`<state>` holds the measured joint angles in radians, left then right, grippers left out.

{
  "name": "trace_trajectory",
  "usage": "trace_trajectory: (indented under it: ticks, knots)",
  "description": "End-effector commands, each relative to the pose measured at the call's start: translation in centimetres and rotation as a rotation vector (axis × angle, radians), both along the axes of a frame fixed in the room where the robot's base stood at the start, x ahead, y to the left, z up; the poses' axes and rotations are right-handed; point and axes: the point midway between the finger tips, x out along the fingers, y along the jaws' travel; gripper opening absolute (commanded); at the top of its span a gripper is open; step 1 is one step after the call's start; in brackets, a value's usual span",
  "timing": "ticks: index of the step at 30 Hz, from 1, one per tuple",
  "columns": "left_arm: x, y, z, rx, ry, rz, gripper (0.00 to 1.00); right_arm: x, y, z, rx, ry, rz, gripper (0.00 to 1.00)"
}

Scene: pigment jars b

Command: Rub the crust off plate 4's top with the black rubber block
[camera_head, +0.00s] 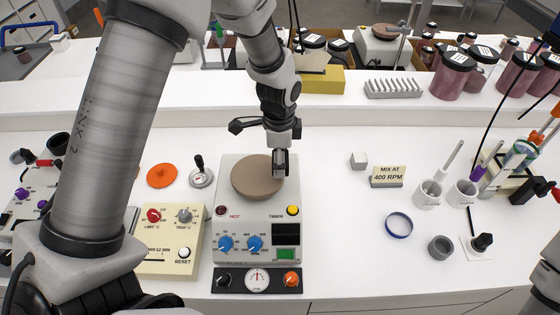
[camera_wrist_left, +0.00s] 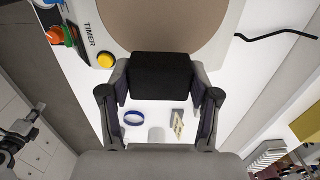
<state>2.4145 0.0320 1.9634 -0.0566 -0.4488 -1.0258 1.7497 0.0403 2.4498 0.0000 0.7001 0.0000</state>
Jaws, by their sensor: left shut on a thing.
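A hotplate (camera_head: 229,214) with a round brown plate top (camera_head: 252,180) stands at the middle front of the bench. The brown top looks even in colour, and no number on it is readable. My left gripper (camera_head: 281,165) is over the right side of the plate, pointing down. In the left wrist view it is shut on the black rubber block (camera_wrist_left: 160,76), which overlaps the edge of the brown plate (camera_wrist_left: 165,25). Whether the block touches the plate cannot be told.
An orange disc (camera_head: 161,175) and a beige control box (camera_head: 170,240) are left of the hotplate. A sign (camera_head: 388,176), a white cube (camera_head: 358,160), a blue ring (camera_head: 399,225) and white cups (camera_head: 427,195) are to the right.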

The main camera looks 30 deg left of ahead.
Motion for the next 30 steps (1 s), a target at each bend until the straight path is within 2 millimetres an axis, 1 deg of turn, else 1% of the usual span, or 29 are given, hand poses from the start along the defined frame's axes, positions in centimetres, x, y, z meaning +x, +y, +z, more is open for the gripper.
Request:
trace_trajectory:
  ticks: [1, 11, 20, 30]
  knots:
    - [-0.1, 0.0, 0.8, -0.001, 0.003, 0.001, 0.29, 0.0, 0.0, 0.9, 0.0, 0.0, 0.0, 0.0]
    - [0.0, 0.2, 3.8, -0.001, 0.002, 0.009, 0.29, 0.0, 0.0, 3.7, 0.0, 0.0, 0.0, 0.0]
    - [-0.1, 0.4, 5.6, 0.0, 0.001, 0.016, 0.29, 0.0, 0.0, 4.0, 0.0, 0.0, 0.0, 0.0]
    - [-0.1, 0.4, 5.8, 0.0, 0.002, 0.016, 0.29, 0.0, 0.0, 4.0, 0.0, 0.0, 0.0, 0.0]
